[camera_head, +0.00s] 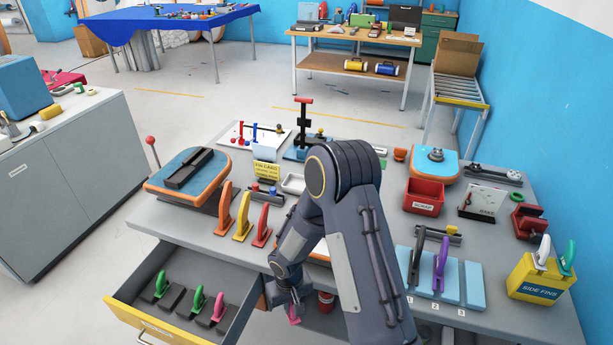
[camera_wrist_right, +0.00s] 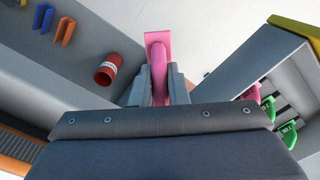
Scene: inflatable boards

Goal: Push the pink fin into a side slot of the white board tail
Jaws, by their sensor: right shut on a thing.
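My right gripper (camera_head: 293,301) is low in front of the workbench, beside the open drawer. It is shut on a pink fin (camera_head: 295,315). In the right wrist view the pink fin (camera_wrist_right: 158,55) stands out between the two fingers (camera_wrist_right: 159,88), its wide plate at the far end. I cannot tell which board is the white board tail. An orange edge (camera_head: 319,257) shows behind my right arm, which covers most of whatever lies there. My left gripper is not in view.
The open yellow-fronted drawer (camera_head: 158,326) holds green fins (camera_head: 198,300) and another pink fin (camera_head: 219,307). A red can (camera_head: 326,301) stands near my gripper. Larger fins (camera_head: 243,218), a blue-topped board (camera_head: 188,172) and a yellow side-fins box (camera_head: 541,279) are on the bench.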

